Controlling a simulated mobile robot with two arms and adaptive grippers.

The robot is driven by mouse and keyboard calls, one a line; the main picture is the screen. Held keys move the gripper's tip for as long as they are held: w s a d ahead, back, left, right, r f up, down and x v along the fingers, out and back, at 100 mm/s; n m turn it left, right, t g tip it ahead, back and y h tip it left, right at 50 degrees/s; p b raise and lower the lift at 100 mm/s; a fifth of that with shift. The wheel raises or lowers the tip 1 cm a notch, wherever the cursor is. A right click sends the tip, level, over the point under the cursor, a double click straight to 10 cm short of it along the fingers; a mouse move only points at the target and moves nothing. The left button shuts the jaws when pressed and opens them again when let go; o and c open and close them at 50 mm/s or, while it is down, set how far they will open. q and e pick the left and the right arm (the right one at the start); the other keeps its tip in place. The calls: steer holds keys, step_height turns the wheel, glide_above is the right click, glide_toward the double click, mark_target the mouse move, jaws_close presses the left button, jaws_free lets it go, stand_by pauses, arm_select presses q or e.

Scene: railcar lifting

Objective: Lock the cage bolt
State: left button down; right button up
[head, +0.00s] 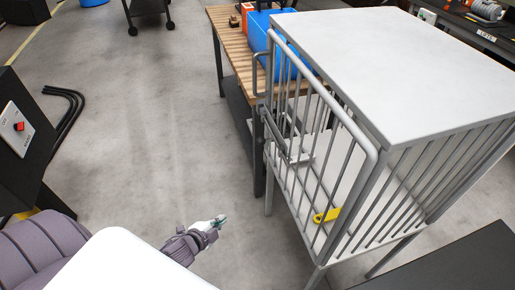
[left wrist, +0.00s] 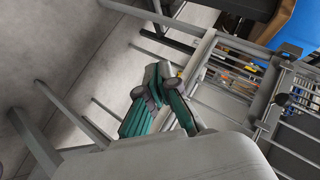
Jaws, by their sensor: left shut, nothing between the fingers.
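The grey barred cage (head: 440,165) with a flat white top stands on the right in the head view. Its barred door (head: 372,150) faces left; I cannot tell if it is fully closed. The bolt (head: 274,130) is a dark grey bar on the door's far side edge. In the left wrist view, bars and a latch with a dark knob (left wrist: 283,99) show at the right. My left gripper (head: 221,219) is low, left of the cage and apart from it. Its teal fingers (left wrist: 160,88) are shut and empty in the left wrist view. My right gripper is not seen.
A yellow object (head: 327,215) is inside the cage. A wooden workbench (head: 230,50) with blue bins (head: 262,45) stands behind the cage. A black control box with a red button (head: 18,127) is at left. The floor between is clear.

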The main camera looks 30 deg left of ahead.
arm_select(q)
steer(key=w+d+r+m+t+h, duration=0.1)
steer(key=w+d+r+m+t, duration=0.1)
steer(key=r, duration=0.9)
steer(key=w+d+r+m+t+h, duration=0.2)
steer(key=r+m, duration=0.2)
steer(key=r, duration=0.6)
steer(key=shift+w+d+r+m, duration=0.25)
steer(key=shift+d+r+m, duration=0.05)
steer(key=shift+d+r, duration=0.1)
steer(key=shift+w, duration=0.1)
steer(key=a+p+x, duration=0.2)
steer(key=x, duration=1)
steer(key=shift+w+a, duration=0.3)
steer(key=shift+w, duration=0.3)
steer(key=shift+a+f, duration=0.1)
